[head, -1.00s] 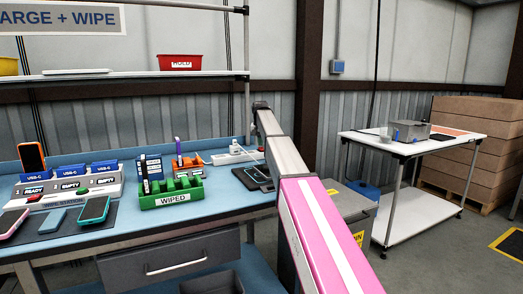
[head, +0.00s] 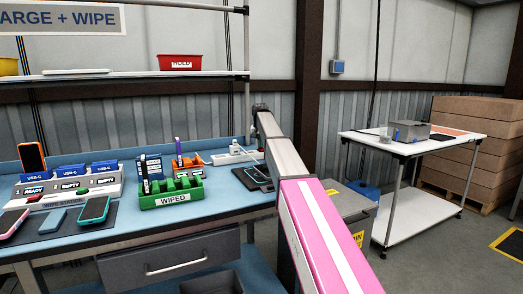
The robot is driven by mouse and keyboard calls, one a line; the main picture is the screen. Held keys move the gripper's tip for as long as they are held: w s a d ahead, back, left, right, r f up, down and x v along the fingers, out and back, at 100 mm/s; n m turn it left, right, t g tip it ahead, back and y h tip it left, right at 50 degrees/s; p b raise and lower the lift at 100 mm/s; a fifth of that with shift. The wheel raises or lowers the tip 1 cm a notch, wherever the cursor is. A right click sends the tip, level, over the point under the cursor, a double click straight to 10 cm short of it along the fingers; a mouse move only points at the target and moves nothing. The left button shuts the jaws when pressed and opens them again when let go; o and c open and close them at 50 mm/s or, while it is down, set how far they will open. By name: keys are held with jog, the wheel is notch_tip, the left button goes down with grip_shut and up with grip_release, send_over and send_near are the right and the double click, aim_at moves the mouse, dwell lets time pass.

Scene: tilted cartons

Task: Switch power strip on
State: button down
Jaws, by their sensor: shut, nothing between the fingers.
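The white power strip (head: 229,158) lies at the back of the blue bench, just left of my arm. A white plug and cord stand up from it. Its switch is too small to make out, and I cannot tell whether it is on or off. My arm reaches from the lower right up to a dark joint beside the strip's right end. My gripper cannot be made out; the arm hides the area behind it.
The green WIPED rack (head: 171,196) and an orange holder (head: 188,162) stand left of the strip. A dark phone pad (head: 254,177) lies in front of it. A charging station (head: 68,187) with several phones is at left. A white cart (head: 415,147) stands right.

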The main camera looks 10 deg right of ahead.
jog(key=shift+r, duration=3.4)
